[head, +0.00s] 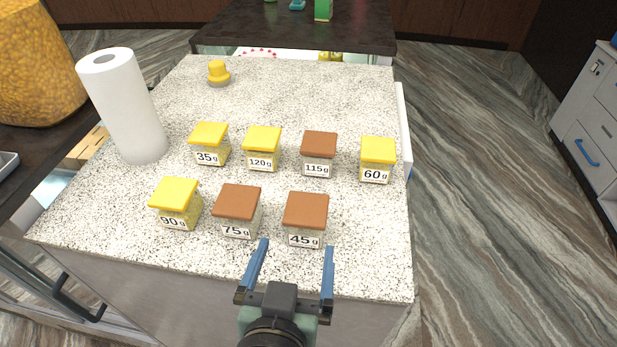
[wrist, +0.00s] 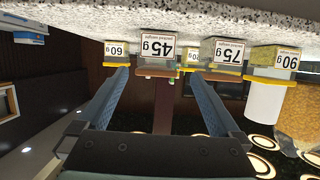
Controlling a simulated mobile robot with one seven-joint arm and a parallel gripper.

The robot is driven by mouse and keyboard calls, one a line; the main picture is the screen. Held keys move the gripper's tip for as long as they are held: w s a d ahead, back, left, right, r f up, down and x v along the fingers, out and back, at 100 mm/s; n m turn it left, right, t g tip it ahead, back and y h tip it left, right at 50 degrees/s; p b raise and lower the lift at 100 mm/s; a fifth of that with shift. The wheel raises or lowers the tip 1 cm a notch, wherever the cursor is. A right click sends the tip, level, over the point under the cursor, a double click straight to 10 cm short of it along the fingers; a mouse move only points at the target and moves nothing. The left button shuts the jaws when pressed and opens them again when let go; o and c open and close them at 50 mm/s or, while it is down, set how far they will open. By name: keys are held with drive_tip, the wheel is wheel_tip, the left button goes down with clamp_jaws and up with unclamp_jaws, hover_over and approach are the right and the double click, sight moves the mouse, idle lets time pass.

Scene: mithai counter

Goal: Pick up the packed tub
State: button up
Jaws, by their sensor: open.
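Several small clear tubs with weight labels stand upright on the speckled counter. The front row holds the yellow-lidded 90 g tub (head: 175,203), the brown-lidded 75 g tub (head: 237,210) and the brown-lidded 45 g tub (head: 305,218). Behind are the 35 g (head: 209,143), 120 g (head: 262,147), 115 g (head: 318,153) and 60 g (head: 377,159) tubs. I cannot tell which one the task means. My gripper (head: 297,245) is open and empty in front of the 45 g tub. In the upside-down wrist view, the 45 g tub (wrist: 158,49) shows between the blue fingers, beyond their tips.
A white paper roll (head: 124,105) stands at the counter's left, and a yellow weight-like object (head: 218,73) at the back. Tubs stand close together, with narrow gaps. A large yellow-filled container (head: 35,65) stands far left.

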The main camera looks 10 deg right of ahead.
sight(304, 233)
drive_tip(key=shift+s+d+r+g+p, duration=0.2)
drive_tip(key=shift+g+p, duration=0.1)
drive_tip(key=shift+p, duration=0.2)
drive_tip(key=shift+w+f, duration=0.15)
drive_tip(key=p+x, duration=0.2)
drive_tip(key=x, duration=0.5)
drive_tip(key=shift+d+f, duration=0.1)
drive_tip(key=shift+w+d+p, duration=0.15)
drive_tip(key=shift+w+p, duration=0.3)
drive_tip(key=shift+w, duration=0.05)
drive_tip(key=x, duration=0.1)
drive_tip(key=p+x, duration=0.1)
drive_tip(key=x, duration=0.1)
drive_tip(key=shift+w+r, duration=0.15)
drive_tip(key=shift+r, duration=0.05)
drive_tip(key=shift+w+d+f+p, duration=0.1)
drive_tip(key=shift+w+f+p, duration=0.25)
drive_tip(key=shift+w, duration=0.2)
drive_tip(key=c, duration=1.2)
